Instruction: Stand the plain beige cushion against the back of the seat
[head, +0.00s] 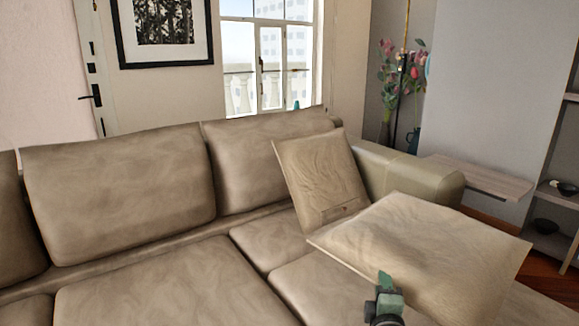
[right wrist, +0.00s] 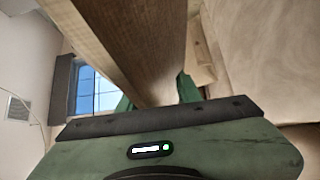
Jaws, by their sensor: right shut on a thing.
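A plain beige cushion (head: 435,255) is tilted in the air above the right end of the sofa in the head view. My right gripper (head: 388,284) is shut on its near edge. In the right wrist view the cushion (right wrist: 150,50) rises edge-on between the green fingers (right wrist: 157,98). Its underside is hidden in the head view. A second beige cushion (head: 322,172), with creases and a small strip near its bottom, leans against the sofa back beside the armrest. The seat back (head: 120,195) is a row of brown-beige cushions. My left gripper is not in view.
The sofa seat (head: 175,290) is clear at the middle and left. The right armrest (head: 405,172) stands behind the held cushion. A low wooden shelf (head: 480,178), a flower vase (head: 413,140) and shelves with bowls (head: 545,226) are at the right.

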